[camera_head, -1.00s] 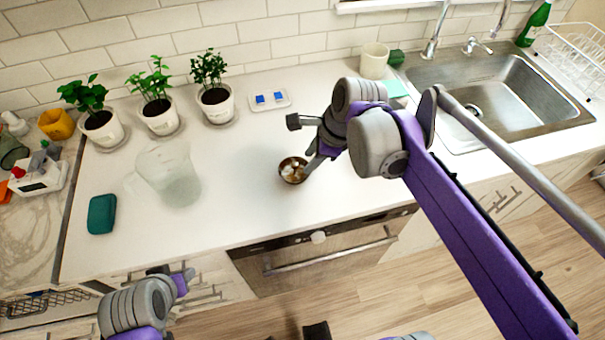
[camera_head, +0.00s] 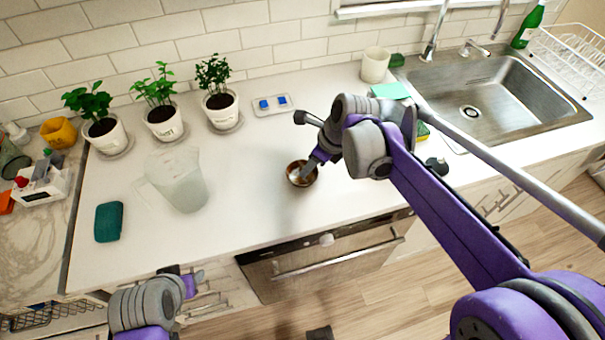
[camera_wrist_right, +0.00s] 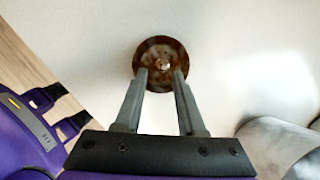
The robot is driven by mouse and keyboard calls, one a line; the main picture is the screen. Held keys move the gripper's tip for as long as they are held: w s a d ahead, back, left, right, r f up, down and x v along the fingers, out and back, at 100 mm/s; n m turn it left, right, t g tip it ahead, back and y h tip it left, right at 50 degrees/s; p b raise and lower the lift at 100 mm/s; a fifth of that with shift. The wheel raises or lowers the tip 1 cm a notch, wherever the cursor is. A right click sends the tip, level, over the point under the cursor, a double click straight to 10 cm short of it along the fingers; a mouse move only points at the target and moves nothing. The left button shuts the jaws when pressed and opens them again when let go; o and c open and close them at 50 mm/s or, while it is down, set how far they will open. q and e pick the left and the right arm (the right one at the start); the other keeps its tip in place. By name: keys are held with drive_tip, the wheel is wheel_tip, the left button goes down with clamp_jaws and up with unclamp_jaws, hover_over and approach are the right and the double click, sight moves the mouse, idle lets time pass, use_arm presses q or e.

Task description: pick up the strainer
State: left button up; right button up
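The strainer appears to be the small round brown, metallic-looking piece (camera_head: 302,173) on the white counter near its front edge. In the right wrist view it is a brown disc with a small light knob at its centre (camera_wrist_right: 162,54). My right gripper (camera_head: 312,163) is over it. In the right wrist view the two fingers (camera_wrist_right: 161,74) are apart, their tips over the disc's near part, with gaps beside the knob. Whether the tips touch it is unclear. My left gripper (camera_head: 193,284) is low at the left, in front of the counter; its fingers are not clear.
A translucent pitcher (camera_head: 178,182) and a teal cloth-like item (camera_head: 109,222) stand left. Potted plants line the wall. A small tray with blue pieces (camera_head: 272,105) lies behind. A dark small object (camera_head: 437,165) and the sink (camera_head: 480,100) are right. Counter around the strainer is clear.

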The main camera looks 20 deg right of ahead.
drive_tip(key=x, duration=0.3)
drive_tip(key=shift+w+a+f, duration=0.1)
drive_tip(key=shift+w+f, duration=0.05)
drive_tip(key=shift+w, duration=0.1)
clamp_jaws()
wheel_tip(320, 180, up, 10)
drive_tip(key=shift+f, duration=0.1)
drive_tip(key=shift+s, duration=0.1)
idle(0.4)
